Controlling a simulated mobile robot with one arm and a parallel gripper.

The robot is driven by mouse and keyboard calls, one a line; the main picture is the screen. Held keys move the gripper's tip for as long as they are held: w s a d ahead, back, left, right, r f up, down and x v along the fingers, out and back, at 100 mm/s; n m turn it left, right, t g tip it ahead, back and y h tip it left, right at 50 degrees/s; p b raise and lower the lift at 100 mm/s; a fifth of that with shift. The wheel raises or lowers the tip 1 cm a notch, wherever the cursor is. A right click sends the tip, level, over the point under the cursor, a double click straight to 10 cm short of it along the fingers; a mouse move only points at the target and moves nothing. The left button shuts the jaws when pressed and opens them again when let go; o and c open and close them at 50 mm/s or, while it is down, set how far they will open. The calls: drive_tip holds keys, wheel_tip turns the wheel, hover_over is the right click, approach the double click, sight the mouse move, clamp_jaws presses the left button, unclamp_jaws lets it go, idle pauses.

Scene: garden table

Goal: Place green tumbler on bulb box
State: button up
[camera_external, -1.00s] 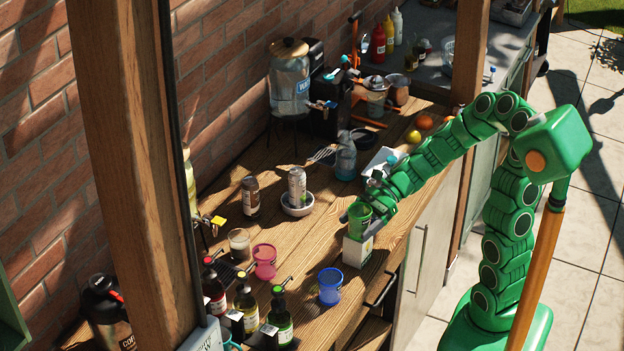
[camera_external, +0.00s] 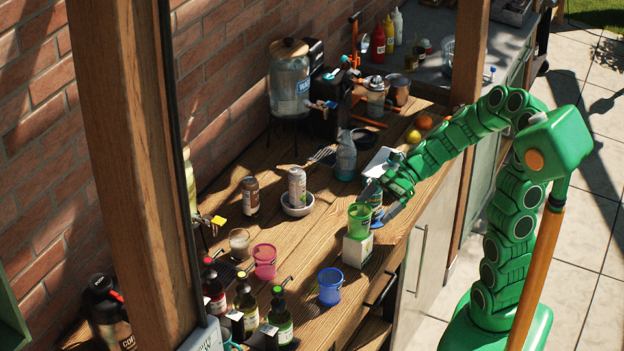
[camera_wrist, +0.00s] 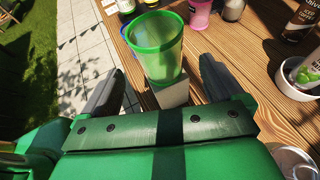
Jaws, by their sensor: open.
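The green tumbler (camera_external: 359,219) stands upright on top of the small white bulb box (camera_external: 357,250) near the table's front edge. In the wrist view the tumbler (camera_wrist: 158,48) is ahead of my gripper (camera_wrist: 160,85), with the box (camera_wrist: 172,95) partly visible under it. My gripper (camera_external: 380,206) is open and empty, its fingers spread to either side and behind the tumbler, apart from it.
A blue cup (camera_external: 331,286) and a pink cup (camera_external: 264,262) stand left of the box. Several bottles (camera_external: 245,305) stand at the near left. A can (camera_external: 297,187) sits in a white bowl (camera_external: 297,209). A spray bottle (camera_external: 346,157) stands further back.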

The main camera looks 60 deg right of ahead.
drive_tip(key=shift+v, duration=2.7)
